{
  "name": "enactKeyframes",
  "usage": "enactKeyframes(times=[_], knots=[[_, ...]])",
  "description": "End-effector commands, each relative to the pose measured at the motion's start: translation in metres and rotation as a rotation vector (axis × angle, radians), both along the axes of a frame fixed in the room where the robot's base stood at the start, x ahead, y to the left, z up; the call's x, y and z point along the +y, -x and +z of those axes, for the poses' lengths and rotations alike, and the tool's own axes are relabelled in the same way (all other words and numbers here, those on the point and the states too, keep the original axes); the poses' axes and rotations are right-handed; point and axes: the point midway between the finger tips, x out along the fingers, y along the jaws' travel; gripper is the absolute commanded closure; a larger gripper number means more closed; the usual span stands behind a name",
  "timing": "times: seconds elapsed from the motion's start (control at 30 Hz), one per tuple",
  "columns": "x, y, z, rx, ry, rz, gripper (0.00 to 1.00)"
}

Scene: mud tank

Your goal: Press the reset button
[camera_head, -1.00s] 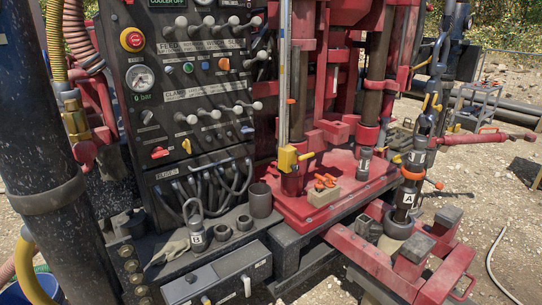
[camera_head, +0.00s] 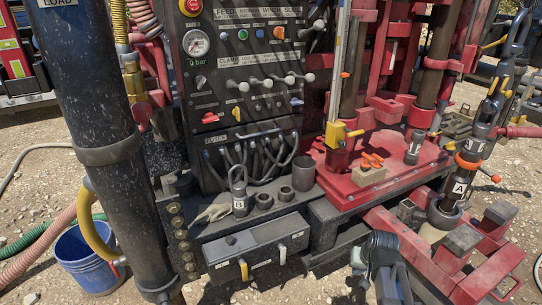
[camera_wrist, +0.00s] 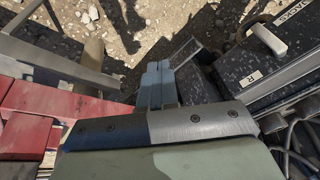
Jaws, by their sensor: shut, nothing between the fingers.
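A dark control panel (camera_head: 250,95) carries a red emergency stop (camera_head: 190,6) and small coloured buttons, among them blue (camera_head: 221,34), green (camera_head: 240,32) and orange (camera_head: 278,31). I cannot read a reset label on any of them. My gripper shows in the wrist view (camera_wrist: 157,72), its two grey-blue fingers together and empty. In the head view my dark wrist parts are at the bottom, right of the middle, below and apart from the panel; the fingertips are not clear there.
The jacks box (camera_head: 257,248) with levers sits below the panel; its handle (camera_wrist: 267,38) shows in the wrist view. Grey cups (camera_head: 303,174), a red deck (camera_head: 345,192) and a dark pipe (camera_head: 105,150) stand around. A blue bucket (camera_head: 88,262) is on the gravel at left.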

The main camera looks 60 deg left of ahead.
Motion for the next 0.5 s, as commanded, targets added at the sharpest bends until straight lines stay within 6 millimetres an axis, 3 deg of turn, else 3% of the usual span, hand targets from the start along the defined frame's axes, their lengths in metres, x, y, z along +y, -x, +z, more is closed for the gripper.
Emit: enactKeyframes(times=[0.03,0.1,0.5], knots=[[0.021,0.002,0.016,-0.008,-0.028,0.014,1.00],[0.043,0.006,0.037,-0.016,-0.065,0.030,1.00],[0.164,0.046,0.172,-0.033,-0.300,0.102,1.00]])
